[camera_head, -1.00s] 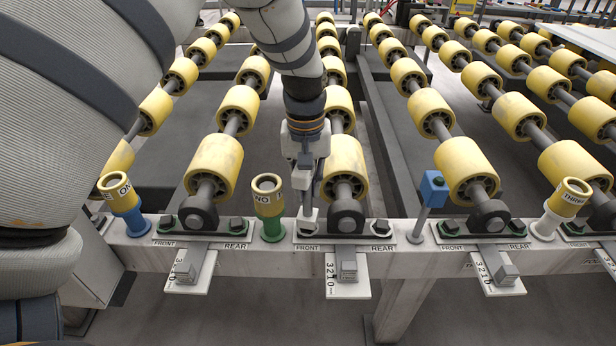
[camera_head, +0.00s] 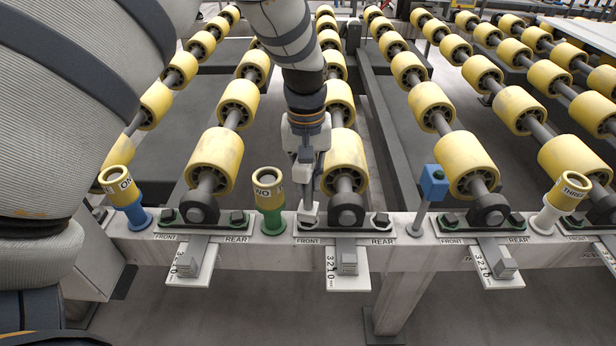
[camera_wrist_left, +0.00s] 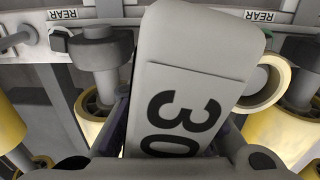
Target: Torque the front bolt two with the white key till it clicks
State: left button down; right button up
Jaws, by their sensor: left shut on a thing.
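My left gripper (camera_head: 306,157) points down over the second roller station and is shut on the white key (camera_head: 309,212). In the left wrist view the key (camera_wrist_left: 195,50) is a pale body marked "30" between the fingers. The key's lower end is at the front bolt of the second bracket (camera_head: 345,224), above a FRONT label. It covers that bolt, so I cannot tell whether it is seated. The rear bolt (camera_head: 381,219) of that bracket is uncovered. A white scale plate with a grey block (camera_head: 347,262) hangs below. My right gripper is not in view.
A green-based yellow cup (camera_head: 268,190) stands close left of the key. A blue-based cup (camera_head: 122,187), a blue-headed tool (camera_head: 433,183) and a white-based cup (camera_head: 568,190) stand along the rail (camera_head: 408,255). Yellow rollers (camera_head: 345,160) rise just behind the bracket.

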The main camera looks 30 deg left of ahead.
pick_arm(q)
jog(key=shift+r, duration=0.1)
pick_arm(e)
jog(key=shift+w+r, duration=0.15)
pick_arm(q)
jog(key=shift+f, duration=0.9)
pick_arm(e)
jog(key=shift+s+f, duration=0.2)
pick_arm(q)
jog(key=m, duration=0.2)
jog(key=shift+r+m, duration=0.2)
jog(key=shift+m, duration=0.2)
jog(key=m, duration=0.8)
jog(key=shift+f+m, duration=0.15)
jog(key=shift+m, duration=0.15)
jog(key=m, duration=0.3)
jog(key=shift+m, duration=0.3)
notch_tip(320, 180, up, 4)
jog(key=shift+f+p, duration=0.25)
jog(key=shift+p, duration=0.35)
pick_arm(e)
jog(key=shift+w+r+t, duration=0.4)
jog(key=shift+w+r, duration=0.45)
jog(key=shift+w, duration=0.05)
